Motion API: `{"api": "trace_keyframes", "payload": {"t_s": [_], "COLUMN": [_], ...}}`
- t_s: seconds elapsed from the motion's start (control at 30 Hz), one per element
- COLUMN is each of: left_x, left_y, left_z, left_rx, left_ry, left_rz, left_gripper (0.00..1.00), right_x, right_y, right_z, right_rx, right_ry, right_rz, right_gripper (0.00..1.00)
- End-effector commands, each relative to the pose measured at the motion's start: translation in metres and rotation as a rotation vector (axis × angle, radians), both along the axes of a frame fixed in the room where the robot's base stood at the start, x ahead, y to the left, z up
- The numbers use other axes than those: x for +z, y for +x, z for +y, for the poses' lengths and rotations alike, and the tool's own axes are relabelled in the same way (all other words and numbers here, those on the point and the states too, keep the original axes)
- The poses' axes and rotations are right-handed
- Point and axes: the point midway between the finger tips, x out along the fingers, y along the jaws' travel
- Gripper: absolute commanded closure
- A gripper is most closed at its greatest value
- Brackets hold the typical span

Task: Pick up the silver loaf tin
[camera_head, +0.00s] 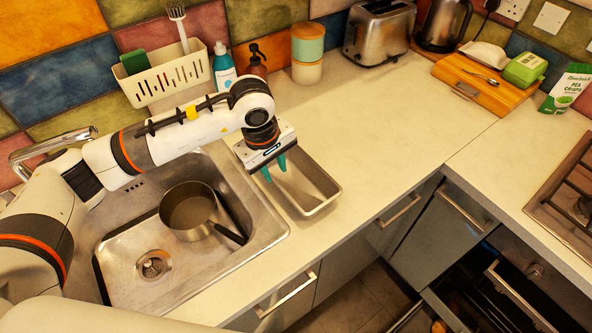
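The silver loaf tin (322,186) lies on the pale worktop just right of the sink, its open top facing up. My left gripper (274,170) is over the tin's left part, pointing down. Its two teal fingertips are apart, one near the tin's left long rim and one over the inside. I cannot tell whether either finger touches the tin. The gripper and wrist hide the tin's far left end. My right gripper is not in view.
The steel sink (120,257) holds a saucepan (188,211) just left of the tin. Soap bottles (224,70), stacked canisters (307,52) and a toaster (379,32) stand along the wall. The worktop (400,125) right of the tin is clear. A drawer (440,308) below stands open.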

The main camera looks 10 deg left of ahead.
Motion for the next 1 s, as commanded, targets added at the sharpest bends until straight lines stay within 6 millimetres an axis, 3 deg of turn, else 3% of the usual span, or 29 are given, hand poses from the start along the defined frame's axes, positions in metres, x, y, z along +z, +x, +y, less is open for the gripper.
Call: {"api": "trace_keyframes", "payload": {"t_s": [0.13, 0.37, 0.5, 0.63, 0.93, 1.0], "left_x": [-0.021, -0.037, -0.056, -0.075, -0.084, -0.084], "left_y": [0.002, 0.003, 0.005, 0.008, 0.009, 0.009], "left_z": [-0.003, -0.005, -0.010, -0.011, -0.012, -0.012], "left_rx": [0.002, -0.001, 0.000, 0.000, 0.000, 0.000], "left_ry": [0.000, -0.002, -0.001, -0.002, -0.001, -0.001], "left_rz": [0.004, 0.004, 0.006, 0.004, 0.000, 0.000], "left_gripper": [0.72, 0.72, 0.72, 0.72, 0.72, 0.82], "right_x": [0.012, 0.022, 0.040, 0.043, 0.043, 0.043], "right_y": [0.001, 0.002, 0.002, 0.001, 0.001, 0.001], "right_z": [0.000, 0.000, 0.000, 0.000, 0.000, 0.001], "right_rx": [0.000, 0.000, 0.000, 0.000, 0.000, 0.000], "right_ry": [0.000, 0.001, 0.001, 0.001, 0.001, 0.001], "right_rz": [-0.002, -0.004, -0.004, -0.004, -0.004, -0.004], "right_gripper": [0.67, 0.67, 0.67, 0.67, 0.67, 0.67]}}
